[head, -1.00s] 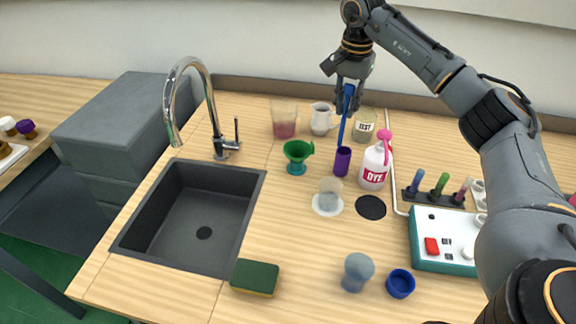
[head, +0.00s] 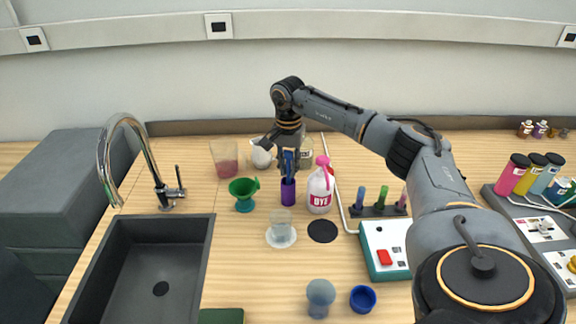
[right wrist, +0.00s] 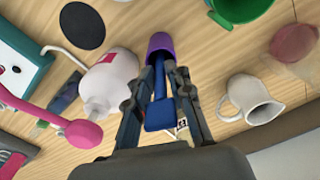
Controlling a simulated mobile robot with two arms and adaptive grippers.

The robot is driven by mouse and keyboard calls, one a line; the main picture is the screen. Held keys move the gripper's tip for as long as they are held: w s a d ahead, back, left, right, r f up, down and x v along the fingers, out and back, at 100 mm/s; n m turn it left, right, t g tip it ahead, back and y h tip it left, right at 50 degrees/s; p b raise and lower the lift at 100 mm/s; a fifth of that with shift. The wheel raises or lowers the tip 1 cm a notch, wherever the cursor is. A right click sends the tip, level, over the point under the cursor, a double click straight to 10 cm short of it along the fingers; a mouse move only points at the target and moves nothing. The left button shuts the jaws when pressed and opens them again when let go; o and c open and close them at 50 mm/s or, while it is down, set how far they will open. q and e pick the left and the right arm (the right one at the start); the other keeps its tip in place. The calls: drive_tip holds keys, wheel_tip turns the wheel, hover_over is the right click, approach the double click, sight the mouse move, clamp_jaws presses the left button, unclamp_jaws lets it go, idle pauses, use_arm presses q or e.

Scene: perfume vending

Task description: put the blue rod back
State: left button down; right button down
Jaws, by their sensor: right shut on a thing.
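The blue rod (head: 289,161) stands near upright in my right gripper (head: 288,168), which is shut on it. In the right wrist view the blue rod (right wrist: 159,114) runs between the two fingers of the right gripper (right wrist: 160,78) toward the mouth of a purple cup (right wrist: 160,45). The purple cup (head: 288,193) stands on the counter directly under the gripper. The rod's lower end appears to be inside the cup; the fingers and rim hide its depth. My left gripper is not in view.
A white dye bottle (head: 320,195) with a pink top stands close right of the cup. A green funnel (head: 244,188) is to its left, a white pitcher (head: 262,157) and a glass jar (head: 306,152) behind. A clear cup (head: 281,230) is in front.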

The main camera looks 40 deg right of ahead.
drive_tip(key=shift+f, duration=0.15)
drive_tip(key=c, duration=1.2)
unclamp_jaws()
drive_tip(key=shift+r, duration=0.25)
drive_tip(key=shift+w+r, duration=0.1)
drive_tip(key=shift+r, duration=0.2)
wheel_tip(320, 180, up, 11)
drive_tip(key=shift+r+b, duration=0.2)
drive_tip(key=shift+b, duration=0.8)
